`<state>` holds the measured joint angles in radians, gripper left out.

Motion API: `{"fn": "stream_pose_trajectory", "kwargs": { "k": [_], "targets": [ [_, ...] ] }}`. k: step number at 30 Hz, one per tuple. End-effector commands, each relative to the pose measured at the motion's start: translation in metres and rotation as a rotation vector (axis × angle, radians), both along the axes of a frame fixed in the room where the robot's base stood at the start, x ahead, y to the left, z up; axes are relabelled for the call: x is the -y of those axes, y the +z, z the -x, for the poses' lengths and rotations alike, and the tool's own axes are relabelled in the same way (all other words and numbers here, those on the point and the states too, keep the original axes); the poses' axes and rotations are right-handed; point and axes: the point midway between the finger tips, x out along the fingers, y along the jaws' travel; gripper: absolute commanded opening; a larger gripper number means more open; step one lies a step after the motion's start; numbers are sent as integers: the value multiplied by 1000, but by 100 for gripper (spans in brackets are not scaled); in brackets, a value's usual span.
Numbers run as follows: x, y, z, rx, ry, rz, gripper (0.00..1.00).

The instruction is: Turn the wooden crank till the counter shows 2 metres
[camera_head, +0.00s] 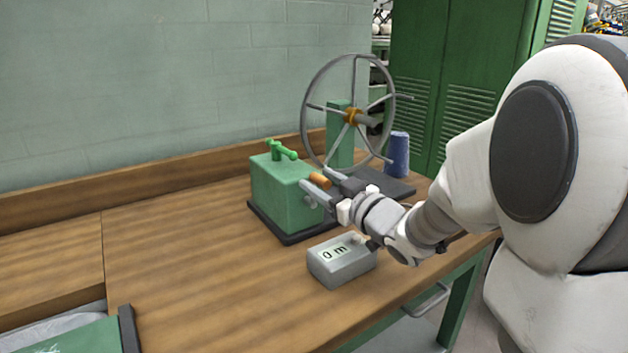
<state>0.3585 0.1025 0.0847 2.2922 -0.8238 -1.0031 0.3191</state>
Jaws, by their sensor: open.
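The wooden crank handle (320,180) is a small orange-brown grip at the right side of the green box (279,194). The large grey spoked wheel (310,97) stands behind it on a dark base. The counter (342,266) is a grey box on the table in front, and its display reads 0 m. My gripper (321,187) is open, with its fingertips at the wooden handle. I cannot tell whether they touch it. The crank's arm is hidden behind my gripper.
A blue cone of yarn (397,155) stands right of the wheel. A green lever (281,149) sits on top of the green box. The left of the wooden table (180,240) is clear. A green tray-like object (75,338) is at the lower left.

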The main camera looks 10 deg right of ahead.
Motion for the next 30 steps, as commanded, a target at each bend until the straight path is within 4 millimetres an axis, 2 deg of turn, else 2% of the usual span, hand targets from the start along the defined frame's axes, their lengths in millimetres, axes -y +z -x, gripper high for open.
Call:
{"fn": "stream_pose_trajectory", "kwargs": {
  "k": [7,15,17,30],
  "targets": [
    [0,0,0,0,0,0,57],
    [0,0,0,0,0,0,8],
    [0,0,0,0,0,0,0],
    [0,0,0,0,0,0,0]
  ]
}}
